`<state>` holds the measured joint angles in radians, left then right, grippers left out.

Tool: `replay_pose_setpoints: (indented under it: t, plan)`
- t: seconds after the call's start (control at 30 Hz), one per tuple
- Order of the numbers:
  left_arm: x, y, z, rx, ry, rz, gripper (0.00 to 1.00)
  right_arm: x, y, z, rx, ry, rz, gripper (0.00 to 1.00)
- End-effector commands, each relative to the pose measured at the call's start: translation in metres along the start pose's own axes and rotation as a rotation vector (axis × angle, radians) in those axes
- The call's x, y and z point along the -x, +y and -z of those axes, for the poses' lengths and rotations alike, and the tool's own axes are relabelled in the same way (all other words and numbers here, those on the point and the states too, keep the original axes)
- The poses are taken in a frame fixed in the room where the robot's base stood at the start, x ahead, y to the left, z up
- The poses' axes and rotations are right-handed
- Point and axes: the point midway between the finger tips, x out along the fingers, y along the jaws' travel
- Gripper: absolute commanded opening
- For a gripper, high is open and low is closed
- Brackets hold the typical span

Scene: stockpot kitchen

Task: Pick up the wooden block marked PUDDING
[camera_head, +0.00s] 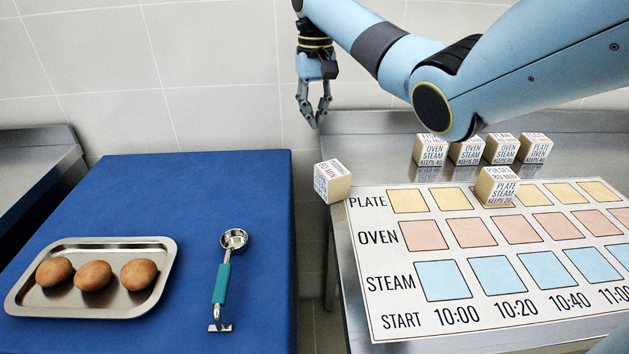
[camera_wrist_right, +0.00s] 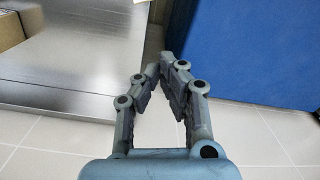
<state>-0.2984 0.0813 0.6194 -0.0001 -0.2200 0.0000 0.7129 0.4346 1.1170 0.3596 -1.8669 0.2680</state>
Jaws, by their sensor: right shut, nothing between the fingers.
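A pale wooden block (camera_head: 338,186) with small print sits tilted at the left edge of the steel table, partly past the edge. Its turned lettering may read PUDDING, but I cannot read it surely, nor tell whether it rests on the table. Another block (camera_head: 497,187), showing PLATE STEAM on its front, stands upright on the chart's top row; the name on its top is hard to read. My right gripper (camera_head: 316,118) is shut and empty, above and behind the tilted block, apart from it. Its fingertips also show in the right wrist view (camera_wrist_right: 160,66). My left gripper is out of view.
Several similar blocks (camera_head: 466,152) stand behind the printed chart (camera_head: 388,270) on the steel table (camera_head: 352,150). A blue counter (camera_head: 200,190) at left holds a tray (camera_head: 90,305) of brown round items and a measuring scoop (camera_head: 222,280). A gap separates the counters.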

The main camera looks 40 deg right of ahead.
Motion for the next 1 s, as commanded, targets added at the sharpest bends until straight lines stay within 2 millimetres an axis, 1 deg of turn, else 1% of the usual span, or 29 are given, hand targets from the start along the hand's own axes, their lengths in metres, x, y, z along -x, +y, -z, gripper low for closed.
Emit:
replay_pose_setpoints:
  t: [0.03,0.1,0.2,0.37,0.47,0.57,0.8,0.87,0.93,1.0]
  plan:
    - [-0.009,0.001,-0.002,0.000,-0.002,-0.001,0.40,-0.005,0.005,0.003,-0.006,0.007,-0.006,0.00]
    - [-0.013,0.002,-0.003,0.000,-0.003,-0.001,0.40,-0.007,0.010,0.005,-0.011,0.012,-0.010,0.00]
    - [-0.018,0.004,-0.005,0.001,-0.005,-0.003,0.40,-0.009,0.014,0.007,-0.015,0.017,-0.014,0.00]
    - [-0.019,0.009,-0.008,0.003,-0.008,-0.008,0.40,-0.016,0.014,0.007,-0.015,0.016,-0.014,0.00]
    - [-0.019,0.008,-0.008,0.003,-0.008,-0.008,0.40,-0.028,0.014,0.007,-0.016,0.015,-0.014,0.00]
    - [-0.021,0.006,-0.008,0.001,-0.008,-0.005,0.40,-0.046,0.015,0.007,-0.016,0.014,-0.015,0.00]
    - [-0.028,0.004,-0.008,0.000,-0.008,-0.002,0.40,-0.100,0.015,0.008,-0.016,0.013,-0.014,0.00]
    - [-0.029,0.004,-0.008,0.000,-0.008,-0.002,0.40,-0.112,0.015,0.008,-0.016,0.014,-0.014,0.00]
    - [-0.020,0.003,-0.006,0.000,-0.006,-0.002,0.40,-0.109,0.016,-0.001,-0.013,0.018,-0.016,0.00]
    - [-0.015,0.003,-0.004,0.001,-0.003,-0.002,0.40,-0.108,0.016,-0.011,-0.012,0.018,-0.016,0.00]
